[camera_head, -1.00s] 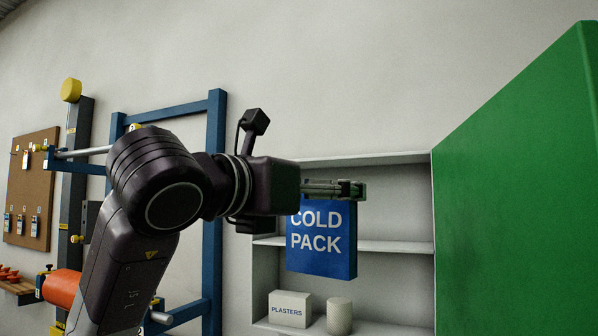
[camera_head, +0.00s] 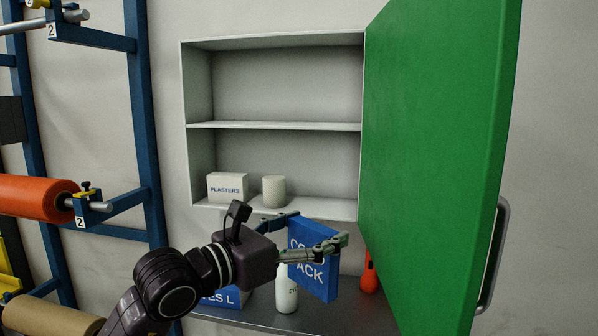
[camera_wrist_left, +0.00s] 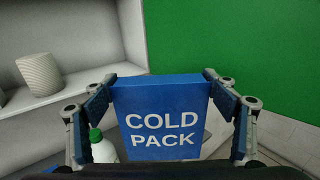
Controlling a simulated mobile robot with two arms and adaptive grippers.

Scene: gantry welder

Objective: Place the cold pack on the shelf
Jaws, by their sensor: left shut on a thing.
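The blue cold pack (camera_head: 319,281) is held upright in my left gripper (camera_head: 319,228), whose two fingers are shut on its side edges. In the left wrist view the cold pack (camera_wrist_left: 165,132) stands between the fingers (camera_wrist_left: 163,88), its label facing the camera. The white wall cabinet has a middle shelf (camera_head: 275,126) with empty space above it and a bottom shelf (camera_head: 328,208). In the head view, the pack appears in front of and below the bottom shelf's right part. My right gripper is not in view.
The green cabinet door (camera_head: 435,150) stands open at right. A plasters box (camera_head: 228,187) and white roll (camera_head: 274,190) occupy the bottom shelf's left part. Below, a bottle (camera_head: 286,292), a blue box (camera_head: 222,299) and a red-orange object (camera_head: 370,275) stand on a grey surface (camera_head: 262,316).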

